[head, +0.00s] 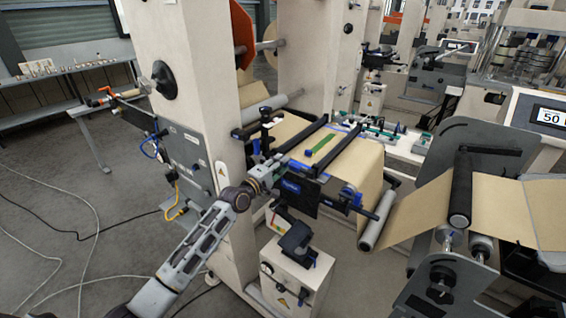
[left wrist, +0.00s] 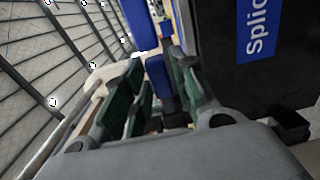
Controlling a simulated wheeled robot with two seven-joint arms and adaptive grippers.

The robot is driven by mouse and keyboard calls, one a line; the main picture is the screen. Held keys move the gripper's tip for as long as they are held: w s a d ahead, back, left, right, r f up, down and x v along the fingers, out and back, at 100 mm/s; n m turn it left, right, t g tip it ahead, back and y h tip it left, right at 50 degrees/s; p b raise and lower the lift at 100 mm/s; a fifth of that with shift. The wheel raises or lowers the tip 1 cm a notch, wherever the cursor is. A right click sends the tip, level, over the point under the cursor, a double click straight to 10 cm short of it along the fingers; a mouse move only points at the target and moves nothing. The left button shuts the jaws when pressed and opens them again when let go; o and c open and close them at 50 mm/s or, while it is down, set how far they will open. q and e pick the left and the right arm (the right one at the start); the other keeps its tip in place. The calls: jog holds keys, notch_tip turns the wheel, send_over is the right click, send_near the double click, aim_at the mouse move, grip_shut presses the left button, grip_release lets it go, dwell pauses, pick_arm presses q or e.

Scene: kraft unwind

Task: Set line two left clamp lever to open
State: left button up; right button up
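The splice table (head: 345,165) carries kraft paper under two dark clamp bars (head: 305,143). My left gripper (head: 268,165) is at the table's left front corner, beside the black panel with a blue label (head: 290,187). In the left wrist view, its green-padded fingers (left wrist: 160,92) stand on either side of a dark blue piece (left wrist: 158,76), which looks like the left clamp lever. I cannot tell whether the fingers touch it. The lever's position is mostly hidden by the gripper in the head view. My right gripper is not in view.
The machine's pale column (head: 190,70) and grey control box (head: 188,158) stand left of the table. A white box (head: 298,270) stands below it. A roller (head: 378,222) and a grey stand (head: 480,140) are on the right.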

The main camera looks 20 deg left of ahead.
pick_arm(q)
jog(key=shift+x, duration=0.9)
grip_shut()
